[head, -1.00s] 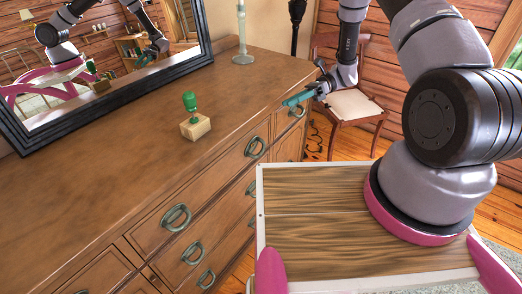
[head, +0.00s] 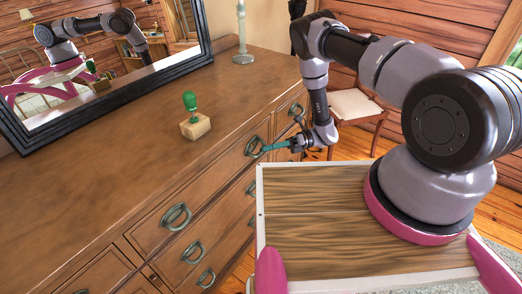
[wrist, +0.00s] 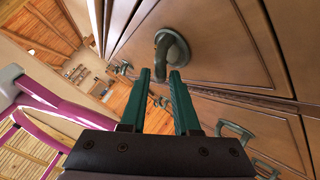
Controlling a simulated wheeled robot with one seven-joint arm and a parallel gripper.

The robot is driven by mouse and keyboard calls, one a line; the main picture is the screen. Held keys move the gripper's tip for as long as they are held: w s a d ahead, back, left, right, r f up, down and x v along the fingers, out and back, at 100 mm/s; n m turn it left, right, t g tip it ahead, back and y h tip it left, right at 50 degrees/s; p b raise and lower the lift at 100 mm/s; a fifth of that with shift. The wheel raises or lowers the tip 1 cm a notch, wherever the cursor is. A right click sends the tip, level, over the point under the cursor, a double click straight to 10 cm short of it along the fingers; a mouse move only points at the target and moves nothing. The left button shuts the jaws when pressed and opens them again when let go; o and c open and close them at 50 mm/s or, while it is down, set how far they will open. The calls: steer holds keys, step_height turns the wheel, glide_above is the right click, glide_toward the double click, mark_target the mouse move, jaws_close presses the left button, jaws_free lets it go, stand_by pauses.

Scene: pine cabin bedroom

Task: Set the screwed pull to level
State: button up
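The dresser (head: 110,190) has several drawers with green-grey ring pulls. My gripper (head: 262,150) is in front of the dresser, its teal fingers pointing left at a top-row pull (head: 254,142). In the wrist view a pull (wrist: 176,45) is just beyond my gripper (wrist: 161,75). Its bent ring hangs toward the gap between the two fingertips. The fingers are apart with nothing visibly clamped. I cannot tell whether they touch the pull, nor exactly how far it is turned. The other top-row pulls, near left (head: 175,216) and far right (head: 296,110), hang on their plates.
On the dresser top stand a green-handled stamp on a wooden block (head: 196,127), a pale candlestick (head: 242,50) and a dark-framed mirror (head: 110,92). A chair with a pale seat (head: 355,105) is behind my arm. More pulls (wrist: 235,130) show at the wrist view's lower right.

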mark_target(259, 151)
steer(key=shift+x, duration=1.5)
jaws_close()
steer(key=shift+s+f+m+y, duration=0.15)
steer(key=shift+f+m+y, duration=0.05)
steer(key=shift+m+y, duration=0.8)
steer(key=shift+s+a+m+y, duration=0.15)
steer(key=shift+m+y, duration=0.3)
steer(key=shift+y, duration=0.15)
steer(key=shift+s+a+m+y, duration=0.15)
steer(key=shift+m+y, duration=0.3)
steer(key=shift+y, duration=0.15)
jaws_free()
